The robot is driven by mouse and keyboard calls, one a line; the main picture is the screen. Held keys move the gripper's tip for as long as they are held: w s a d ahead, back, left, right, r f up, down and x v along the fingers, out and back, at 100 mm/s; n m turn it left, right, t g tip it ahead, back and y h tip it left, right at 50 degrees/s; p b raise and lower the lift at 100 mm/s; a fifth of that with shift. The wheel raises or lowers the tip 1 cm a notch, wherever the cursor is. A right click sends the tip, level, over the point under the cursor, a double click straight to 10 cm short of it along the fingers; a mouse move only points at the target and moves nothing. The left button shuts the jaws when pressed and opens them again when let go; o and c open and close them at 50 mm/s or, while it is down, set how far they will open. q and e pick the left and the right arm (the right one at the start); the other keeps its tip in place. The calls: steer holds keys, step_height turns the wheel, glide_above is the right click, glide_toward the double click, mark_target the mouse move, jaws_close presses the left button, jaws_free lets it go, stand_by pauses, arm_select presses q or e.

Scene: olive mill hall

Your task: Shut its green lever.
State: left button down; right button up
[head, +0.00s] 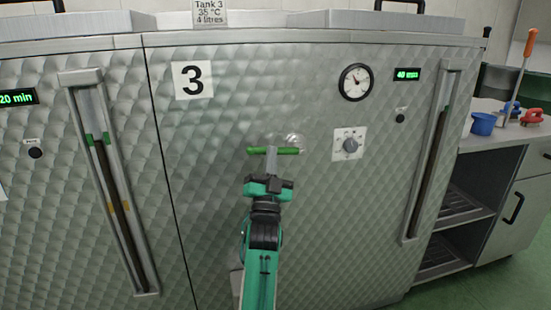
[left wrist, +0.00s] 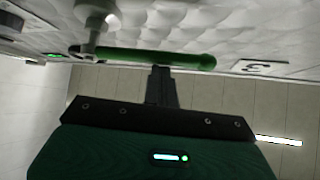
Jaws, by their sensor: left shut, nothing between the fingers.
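The green lever (head: 272,150) is a bar lying crosswise on a pale stem, on the quilted metal front of tank 3 (head: 215,210). In the left wrist view the green lever (left wrist: 165,58) runs across the top, beside its metal stem and boss (left wrist: 97,20). My left gripper (head: 270,181) is in front of and just below the lever. Its fingers (left wrist: 160,72) are shut with nothing between them, and their tips are at or very near the bar; I cannot tell whether they touch. My right gripper is not in view.
Another sight tube (head: 112,190) is on the left. The panel around the lever is mostly clear.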

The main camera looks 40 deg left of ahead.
arm_select(q)
steer(key=shift+f, duration=0.5)
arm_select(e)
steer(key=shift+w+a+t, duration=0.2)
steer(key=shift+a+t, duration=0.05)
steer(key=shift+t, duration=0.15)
